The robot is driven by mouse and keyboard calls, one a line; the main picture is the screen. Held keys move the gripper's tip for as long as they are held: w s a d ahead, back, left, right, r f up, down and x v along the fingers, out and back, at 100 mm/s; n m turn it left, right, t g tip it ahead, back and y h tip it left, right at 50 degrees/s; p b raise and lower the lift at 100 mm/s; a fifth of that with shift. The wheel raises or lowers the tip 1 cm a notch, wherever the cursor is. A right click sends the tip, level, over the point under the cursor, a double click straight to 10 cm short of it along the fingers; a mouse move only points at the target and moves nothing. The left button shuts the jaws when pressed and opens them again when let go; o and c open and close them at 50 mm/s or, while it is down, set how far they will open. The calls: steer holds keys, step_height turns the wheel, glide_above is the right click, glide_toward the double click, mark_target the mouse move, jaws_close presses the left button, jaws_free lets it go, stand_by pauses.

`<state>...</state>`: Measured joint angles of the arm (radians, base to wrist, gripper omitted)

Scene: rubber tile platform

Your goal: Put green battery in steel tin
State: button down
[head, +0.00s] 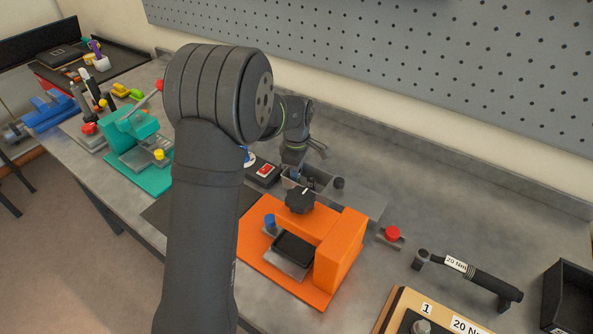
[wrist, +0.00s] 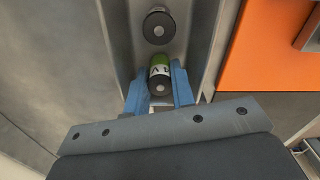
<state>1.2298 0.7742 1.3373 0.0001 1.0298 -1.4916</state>
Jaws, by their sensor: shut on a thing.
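The green battery (wrist: 160,66), with a green sleeve and a dark end, is between the blue fingers of my gripper (wrist: 158,88) in the wrist view. My gripper is shut on it. The grey metal walls of what looks like the steel tin (wrist: 203,45) stand on both sides. In the head view my gripper (head: 305,180) is low at the grey tin (head: 291,184), behind the orange fixture. My arm and the fixture's knob hide part of this area, and I cannot tell if the battery touches the tin's floor.
A dark round-ended piece (wrist: 158,26) stands just beyond the battery in the wrist view. The orange fixture (head: 340,250) with a black knob (head: 300,200) is close in front. A black box with a red switch (head: 264,171) is to the left. A red button (head: 392,233) lies right.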

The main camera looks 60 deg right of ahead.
steer(key=shift+f, duration=0.3)
steer(key=c, duration=1.1)
jaws_free()
steer(key=shift+c, duration=0.2)
steer(key=shift+r, duration=3.5)
steer(key=shift+f, duration=2.65)
